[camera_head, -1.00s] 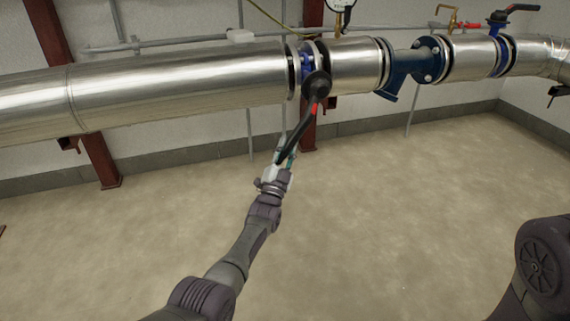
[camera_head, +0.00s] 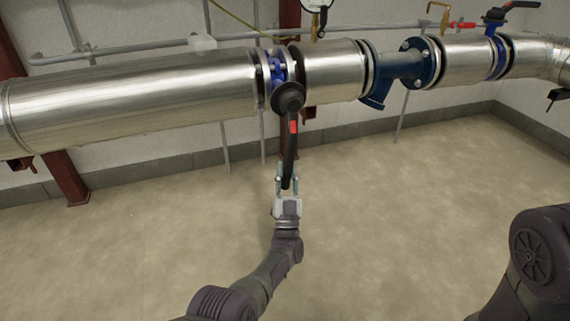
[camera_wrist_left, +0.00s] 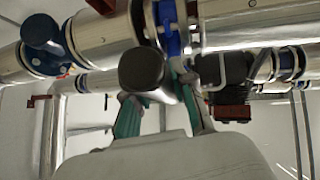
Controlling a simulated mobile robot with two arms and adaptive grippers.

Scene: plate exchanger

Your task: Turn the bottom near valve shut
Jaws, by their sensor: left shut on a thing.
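The near valve is a blue body (camera_head: 276,68) clamped between pipe flanges, with a dark round hub (camera_head: 289,97) on its front. Its black lever (camera_head: 290,150), with a red mark near the hub, hangs almost straight down, across the pipe's direction. My left gripper (camera_head: 287,180) is shut on the lever's lower end from below. In the left wrist view, my left gripper's green-padded fingers (camera_wrist_left: 164,98) flank the dark lever (camera_wrist_left: 142,70), whose end hides part of the valve. My right gripper is out of view.
A silver pipe (camera_head: 130,100) runs across the back, with a blue strainer (camera_head: 385,75) to the right. Farther right is another blue valve (camera_head: 496,50) with a black lever. Red posts (camera_head: 65,178) stand behind. The concrete floor (camera_head: 420,210) is clear.

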